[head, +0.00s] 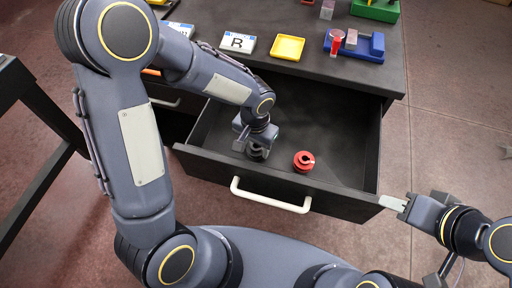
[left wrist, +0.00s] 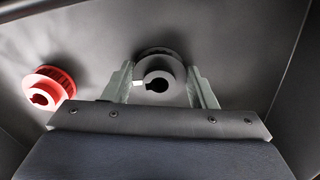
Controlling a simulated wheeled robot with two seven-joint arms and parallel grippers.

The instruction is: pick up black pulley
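The black pulley (head: 257,153) is in the open drawer, mostly under my left gripper (head: 254,145) in the head view. In the left wrist view the pulley (left wrist: 160,76) lies between the two fingers of my left gripper (left wrist: 161,75), its bore facing the camera. One finger is on each side, with a narrow gap to the pulley, so the gripper looks open around it. My right gripper (head: 396,203) is outside the drawer by its front right corner. Its finger opening is not clear.
A red pulley (head: 304,161) lies in the drawer to the right, also in the left wrist view (left wrist: 48,89). On the tabletop are a yellow tray (head: 288,47), an R-labelled tile (head: 238,43) and a blue holder (head: 363,46).

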